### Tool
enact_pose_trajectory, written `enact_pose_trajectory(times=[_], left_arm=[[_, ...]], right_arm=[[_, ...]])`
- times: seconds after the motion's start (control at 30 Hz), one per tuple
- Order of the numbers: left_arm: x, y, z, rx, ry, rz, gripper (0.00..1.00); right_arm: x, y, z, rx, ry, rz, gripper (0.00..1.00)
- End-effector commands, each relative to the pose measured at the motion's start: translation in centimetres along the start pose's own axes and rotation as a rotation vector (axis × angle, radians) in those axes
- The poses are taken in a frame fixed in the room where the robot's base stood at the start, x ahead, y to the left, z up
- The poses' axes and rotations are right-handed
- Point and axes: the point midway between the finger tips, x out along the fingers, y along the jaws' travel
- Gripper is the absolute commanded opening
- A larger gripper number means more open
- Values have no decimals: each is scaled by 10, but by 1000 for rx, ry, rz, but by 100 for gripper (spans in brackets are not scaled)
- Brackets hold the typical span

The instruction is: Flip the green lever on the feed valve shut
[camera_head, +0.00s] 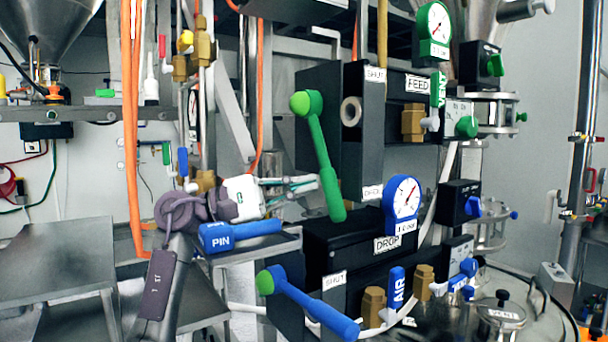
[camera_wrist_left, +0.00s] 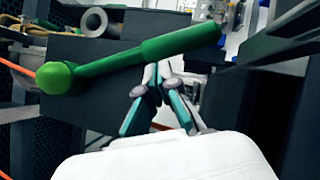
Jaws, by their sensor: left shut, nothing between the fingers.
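The feed valve's green lever (camera_head: 324,165) hangs from a round green knob at its upper left. Its handle slants downward, with the free end low near a partly hidden label. A SHUT label (camera_head: 375,74) is above, next to the FEED label (camera_head: 418,85). In the left wrist view the lever (camera_wrist_left: 150,53) crosses the upper part of the picture. My left gripper (camera_head: 316,183) is shut and empty, left of the handle's lower part. Its fingertips (camera_wrist_left: 158,72) overlap or nearly meet the handle; I cannot tell whether they touch. My right gripper is out of view.
Below is the drop valve with a blue lever (camera_head: 318,312) and its own SHUT label. Orange hoses (camera_head: 130,120) run down at left. A gauge (camera_head: 402,198) sits right of the lever.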

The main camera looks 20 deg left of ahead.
Motion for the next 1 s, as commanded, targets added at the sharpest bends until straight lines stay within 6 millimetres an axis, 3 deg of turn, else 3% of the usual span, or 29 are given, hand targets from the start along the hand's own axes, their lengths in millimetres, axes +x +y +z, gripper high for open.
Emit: enact_pose_trajectory(times=[0.47,1.0], left_arm=[[3,-1,3,-1,1,0,0],[10,-4,13,0,-1,-3,0]], right_arm=[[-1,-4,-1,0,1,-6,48],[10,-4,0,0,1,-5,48]])
